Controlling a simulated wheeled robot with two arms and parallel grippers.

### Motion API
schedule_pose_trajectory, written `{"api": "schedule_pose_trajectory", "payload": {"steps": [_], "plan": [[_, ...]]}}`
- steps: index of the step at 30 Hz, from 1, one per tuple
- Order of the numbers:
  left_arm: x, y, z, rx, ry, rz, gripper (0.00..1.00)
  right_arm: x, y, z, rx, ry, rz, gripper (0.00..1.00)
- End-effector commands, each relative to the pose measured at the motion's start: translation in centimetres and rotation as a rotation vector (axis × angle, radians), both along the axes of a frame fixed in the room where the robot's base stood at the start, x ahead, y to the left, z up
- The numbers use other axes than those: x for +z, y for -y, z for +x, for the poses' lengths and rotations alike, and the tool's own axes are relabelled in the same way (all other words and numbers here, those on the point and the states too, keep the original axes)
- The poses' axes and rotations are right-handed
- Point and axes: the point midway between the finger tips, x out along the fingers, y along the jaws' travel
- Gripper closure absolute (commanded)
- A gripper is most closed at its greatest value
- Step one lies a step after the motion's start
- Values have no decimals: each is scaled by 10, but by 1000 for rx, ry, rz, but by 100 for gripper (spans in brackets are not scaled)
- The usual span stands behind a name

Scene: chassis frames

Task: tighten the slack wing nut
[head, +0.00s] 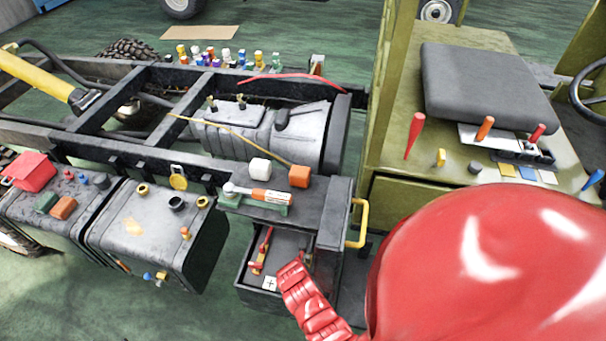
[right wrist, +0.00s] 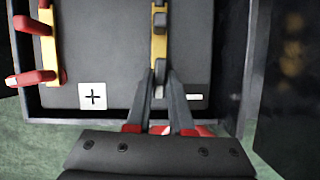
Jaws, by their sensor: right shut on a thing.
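An open battery box (head: 238,276) holds a dark battery (right wrist: 105,55), with a plus label (right wrist: 93,96) at left and a minus label (right wrist: 194,97) at right. At left, a yellow clamp (right wrist: 53,45) bears several red wing-shaped pieces. The yellow clamp (right wrist: 158,47) in the middle has small grey pieces along it. My right gripper (right wrist: 159,88) is shut on a small grey piece at this clamp's near end, apparently a wing nut. The fingers partly hide it, and its tightness cannot be told. My left gripper is not in view.
My red right arm fills the head view's lower right. Beside the box are a yellow handle (head: 357,223) and a dark shelf with an orange-and-white tool (head: 266,196). A grey tank (head: 150,235) stands left. In the wrist view, a dark wall (right wrist: 288,80) lies right.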

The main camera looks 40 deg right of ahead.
Motion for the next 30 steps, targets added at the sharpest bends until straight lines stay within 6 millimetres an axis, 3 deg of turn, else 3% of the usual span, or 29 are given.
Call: {"api": "schedule_pose_trajectory", "payload": {"steps": [8, 30], "plan": [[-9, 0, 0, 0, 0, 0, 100, -2, -1, 1, -163, -1, -2, 100], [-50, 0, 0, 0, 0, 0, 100, -3, -2, 6, -863, 1, 0, 100]]}}
